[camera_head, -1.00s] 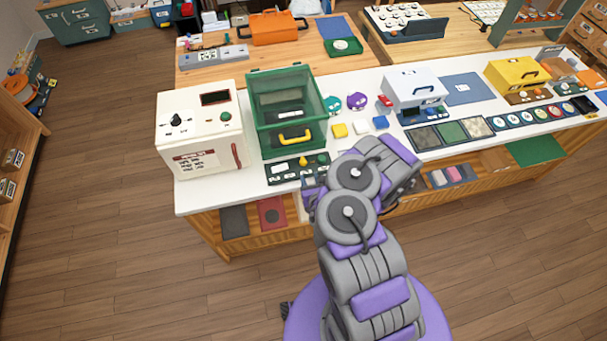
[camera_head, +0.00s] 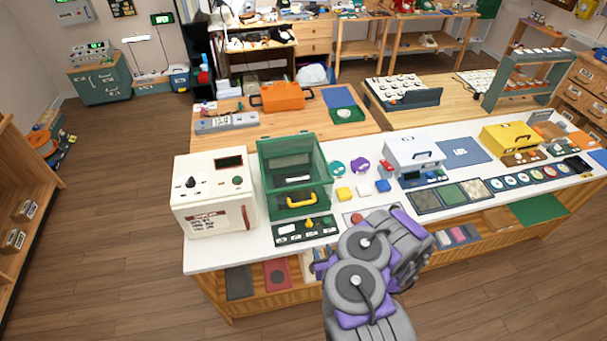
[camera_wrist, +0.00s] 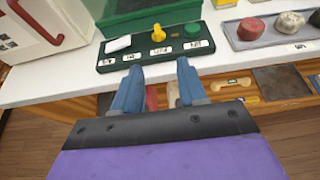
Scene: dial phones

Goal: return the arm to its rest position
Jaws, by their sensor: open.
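My arm (camera_head: 362,275) is grey and purple and is folded up in front of the white counter (camera_head: 215,259) in the head view. My gripper (camera_wrist: 157,80) shows in the wrist view with two blue fingers apart and nothing between them. The fingertips point at the counter's front edge, just below a dark green control panel (camera_wrist: 150,44) with a white block, a yellow knob and a green button. In the head view the arm hides most of the gripper; only a small part shows at the arm's left side.
A white box with a dial (camera_head: 214,196), a green clear-walled case (camera_head: 294,177), a light grey box (camera_head: 412,158) and a yellow case (camera_head: 509,137) stand on the counter. Shelves below the counter hold panels. Wooden floor (camera_head: 120,215) is clear to the left.

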